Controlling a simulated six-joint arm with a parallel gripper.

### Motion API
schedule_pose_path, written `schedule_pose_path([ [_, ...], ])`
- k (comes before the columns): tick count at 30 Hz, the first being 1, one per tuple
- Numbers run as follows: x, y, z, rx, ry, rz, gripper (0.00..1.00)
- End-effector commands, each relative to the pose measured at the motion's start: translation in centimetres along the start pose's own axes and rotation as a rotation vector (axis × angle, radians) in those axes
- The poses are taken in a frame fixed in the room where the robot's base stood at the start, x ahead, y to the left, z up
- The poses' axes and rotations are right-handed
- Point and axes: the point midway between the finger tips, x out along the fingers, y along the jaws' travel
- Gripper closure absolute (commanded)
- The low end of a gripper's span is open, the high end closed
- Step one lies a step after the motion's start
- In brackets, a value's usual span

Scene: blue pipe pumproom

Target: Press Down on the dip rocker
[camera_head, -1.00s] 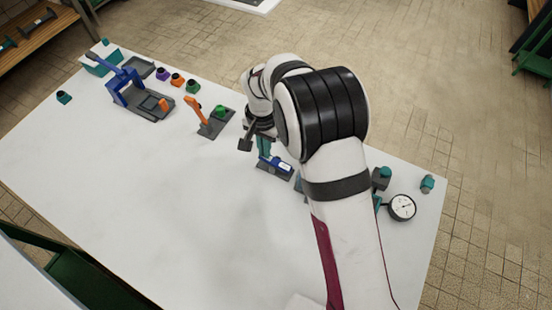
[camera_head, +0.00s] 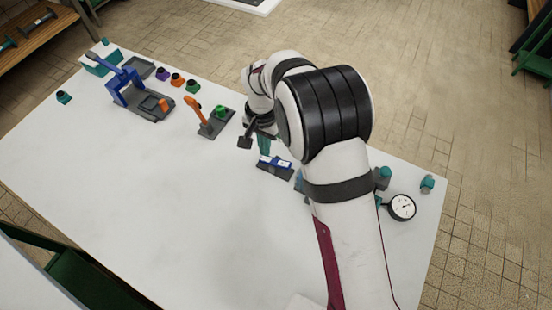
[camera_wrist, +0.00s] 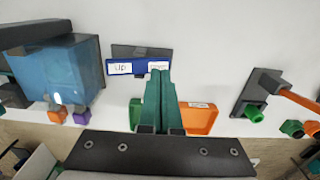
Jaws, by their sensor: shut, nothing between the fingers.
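The dip rocker (camera_head: 275,163) is a blue bar with two white labels on a dark base plate, near the middle of the table in the head view. In the wrist view the rocker (camera_wrist: 127,67) lies across the upper middle; its left label reads "UP" and the right one is partly hidden behind my fingertips. My gripper (camera_head: 264,152) is shut and empty, with teal fingers pointing at the rocker's left end in the head view. In the wrist view my gripper (camera_wrist: 158,73) overlaps the right label; I cannot tell whether it touches. The rocker's tilt is unclear.
An orange lever (camera_head: 198,110) with a green knob (camera_head: 221,111) stands left of the rocker. A blue lever device (camera_head: 130,88) is farther left. A dial gauge (camera_head: 402,207) is at the right, beyond my arm. The table (camera_head: 150,200) is clear in front.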

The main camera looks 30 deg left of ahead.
Motion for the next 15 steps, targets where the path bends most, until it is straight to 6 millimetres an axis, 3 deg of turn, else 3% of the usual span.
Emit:
schedule_pose_path([
  [15, -6.1, 0.0, 0.0, 0.001, 0.002, -0.002, 1.0],
])
